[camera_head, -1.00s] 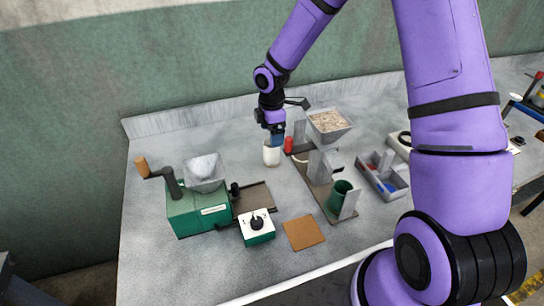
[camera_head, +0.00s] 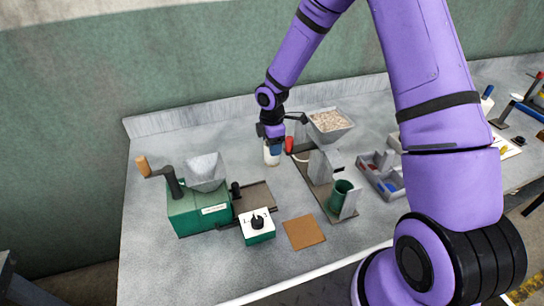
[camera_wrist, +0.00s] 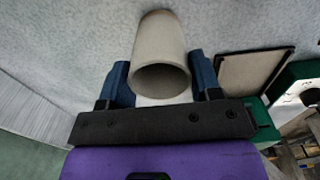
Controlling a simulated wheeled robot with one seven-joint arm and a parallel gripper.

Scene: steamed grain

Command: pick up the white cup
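The white cup (camera_head: 272,158) stands on the grey table, left of the hopper stand. In the wrist view the cup (camera_wrist: 160,45) shows its open rim toward the camera. My gripper (camera_head: 272,146) is over the cup from above and hides its upper part in the head view. In the wrist view the two blue fingers of my gripper (camera_wrist: 161,75) stand on either side of the cup, with narrow gaps at the fingertips. My gripper looks open and does not clearly press on the cup.
A green grinder (camera_head: 198,210) with a wooden-handled crank stands to the left front. A hopper of grain (camera_head: 329,124) and a green cup (camera_head: 341,196) are to the right. A grey divided tray (camera_head: 372,184) lies farther right. A brown square (camera_head: 303,232) lies in front.

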